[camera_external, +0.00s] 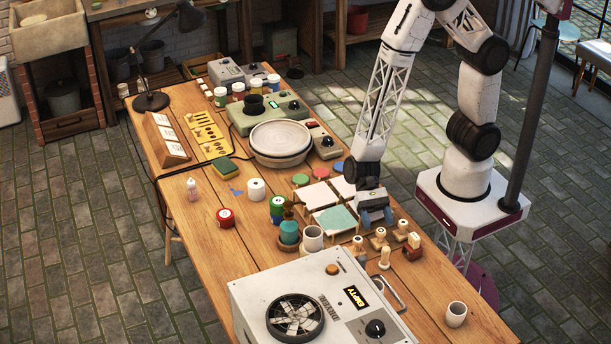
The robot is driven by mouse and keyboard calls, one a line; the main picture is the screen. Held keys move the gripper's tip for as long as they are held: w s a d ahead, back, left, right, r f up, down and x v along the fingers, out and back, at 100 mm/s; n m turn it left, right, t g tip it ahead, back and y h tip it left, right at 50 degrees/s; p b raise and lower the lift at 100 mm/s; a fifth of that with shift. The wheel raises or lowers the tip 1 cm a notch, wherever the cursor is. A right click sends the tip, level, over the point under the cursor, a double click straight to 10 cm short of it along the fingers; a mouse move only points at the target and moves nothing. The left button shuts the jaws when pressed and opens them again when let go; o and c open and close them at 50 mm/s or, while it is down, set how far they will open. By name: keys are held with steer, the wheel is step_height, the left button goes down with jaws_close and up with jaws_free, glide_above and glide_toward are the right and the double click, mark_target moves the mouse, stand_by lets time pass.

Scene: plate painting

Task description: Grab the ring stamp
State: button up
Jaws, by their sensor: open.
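Several stamps with pale wooden knob handles stand on the wooden table (440,285) at the right, between the white tiles and the white machine. One stamp (379,239) is in the middle of the group, with others at its left (358,243), right (402,230) and front (384,258). Their printing faces are hidden, so I cannot tell which is the ring stamp. My gripper (376,221) is open and points down, just behind the stamps and over the near edge of the tiles. I see nothing between its fingers.
White and pale green tiles (335,218) lie left of my gripper. A dark red block (412,252) stands beside the stamps. A white fan machine (260,285) fills the near end. Cups (313,238) and paint jars (277,208) stand to the left. The near right table is mostly clear around a cup (456,314).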

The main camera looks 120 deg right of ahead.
steer(key=shift+x, duration=1)
steer(key=c, duration=1)
